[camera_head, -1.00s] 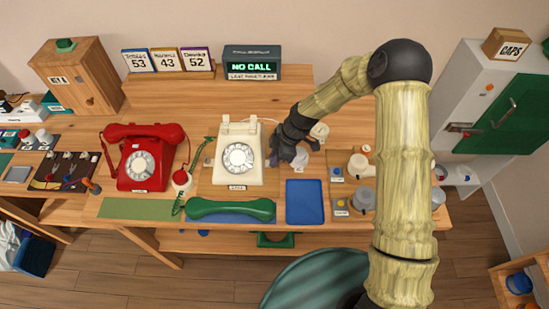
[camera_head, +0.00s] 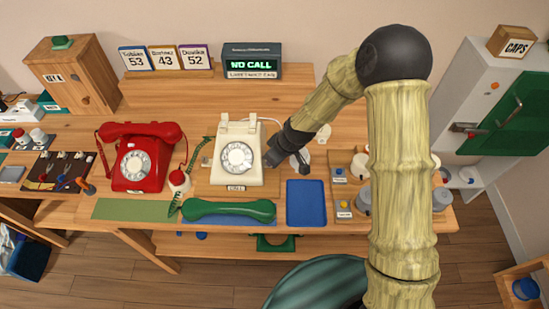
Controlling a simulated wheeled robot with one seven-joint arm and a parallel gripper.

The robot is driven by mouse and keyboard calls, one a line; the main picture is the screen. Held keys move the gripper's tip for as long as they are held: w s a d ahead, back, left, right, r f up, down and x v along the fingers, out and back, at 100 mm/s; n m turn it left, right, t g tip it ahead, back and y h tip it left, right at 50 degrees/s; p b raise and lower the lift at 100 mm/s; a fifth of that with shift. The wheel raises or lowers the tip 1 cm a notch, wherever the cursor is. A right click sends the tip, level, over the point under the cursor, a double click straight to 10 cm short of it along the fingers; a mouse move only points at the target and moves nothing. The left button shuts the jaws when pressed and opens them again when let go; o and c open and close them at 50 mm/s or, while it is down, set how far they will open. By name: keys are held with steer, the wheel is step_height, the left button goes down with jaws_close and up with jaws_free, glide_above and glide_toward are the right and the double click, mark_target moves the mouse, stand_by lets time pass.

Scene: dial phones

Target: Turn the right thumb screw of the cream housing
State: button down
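The cream housing (camera_head: 233,171) is a rotary phone body with a dial on its front, standing upright on the wooden table at the centre. Its handset is off. My gripper (camera_head: 270,160) is at the right side of the housing, close to its edge at dial height. The right thumb screw is too small to make out and is probably behind the gripper. From this view I cannot tell whether the fingers touch the screw or how far apart they are.
A green handset (camera_head: 229,210) lies in front of the cream housing. A blue tray (camera_head: 305,203) lies to the right of it. A red phone (camera_head: 141,157) stands to the left. Jars and knobs (camera_head: 362,199) stand right of the blue tray, partly behind my arm. A "NO CALL" display (camera_head: 252,62) stands behind.

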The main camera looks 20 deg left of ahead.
stand_by(0.4)
steer(key=c, duration=1.6)
jaws_free()
steer(key=shift+o, duration=0.2)
